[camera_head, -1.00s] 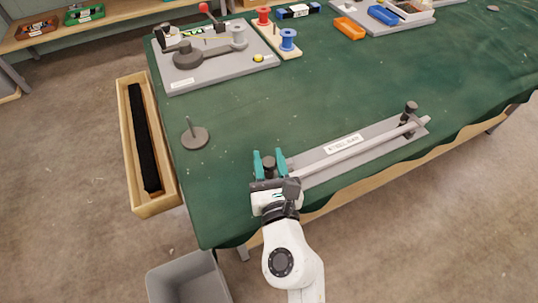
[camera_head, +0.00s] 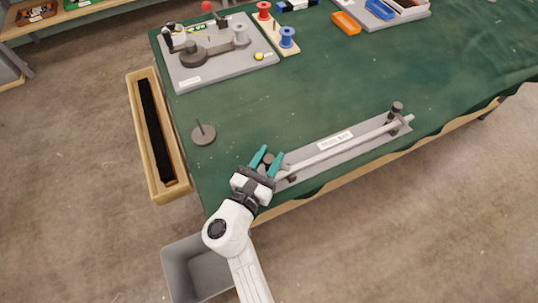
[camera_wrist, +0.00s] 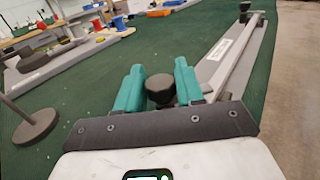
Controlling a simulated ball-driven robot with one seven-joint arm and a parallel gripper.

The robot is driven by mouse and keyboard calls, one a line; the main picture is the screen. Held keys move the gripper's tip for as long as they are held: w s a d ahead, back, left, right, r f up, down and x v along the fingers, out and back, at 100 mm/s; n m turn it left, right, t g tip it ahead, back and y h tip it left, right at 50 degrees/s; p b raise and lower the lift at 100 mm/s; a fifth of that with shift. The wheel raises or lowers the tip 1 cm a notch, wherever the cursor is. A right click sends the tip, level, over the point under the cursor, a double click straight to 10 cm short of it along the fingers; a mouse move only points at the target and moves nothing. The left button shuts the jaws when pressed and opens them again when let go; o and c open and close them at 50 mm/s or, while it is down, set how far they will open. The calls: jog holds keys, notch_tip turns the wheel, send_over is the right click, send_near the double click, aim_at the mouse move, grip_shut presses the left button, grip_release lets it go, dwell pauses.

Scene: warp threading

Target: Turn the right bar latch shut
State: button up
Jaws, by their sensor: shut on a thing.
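The long grey bar (camera_head: 345,146) lies along a grey plate with a white label (camera_head: 335,140) near the table's front edge. A black latch knob (camera_head: 268,159) stands at the plate's left end, and another black latch (camera_head: 397,107) stands at its right end. My gripper (camera_head: 271,151) is at the left-end knob, its teal fingers on either side of it. In the wrist view the dark round knob (camera_wrist: 160,88) sits between the fingers, which are shut on it. Its lower part is hidden by the gripper. The far latch also shows in the wrist view (camera_wrist: 244,10).
A dark disc with an upright pin (camera_head: 204,135) stands left of my gripper. A grey board with a black fixture (camera_head: 222,69) and spools, including a blue one (camera_head: 287,38), stand at the back. A wooden trough (camera_head: 144,135) and grey bin (camera_head: 180,262) are off the table's left side.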

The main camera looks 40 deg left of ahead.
jog(key=shift+r+m+h, duration=0.1)
jog(key=shift+m+h, duration=0.3)
jog(key=shift+h, duration=0.2)
jog(key=o, duration=0.9)
jog(key=s, duration=0.3)
jog(key=s+d, duration=0.1)
jog(key=s, duration=0.3)
jog(key=s+d, duration=0.1)
jog(key=s, duration=0.2)
jog(key=shift+s+b, duration=0.3)
jog(key=shift+b, duration=0.1)
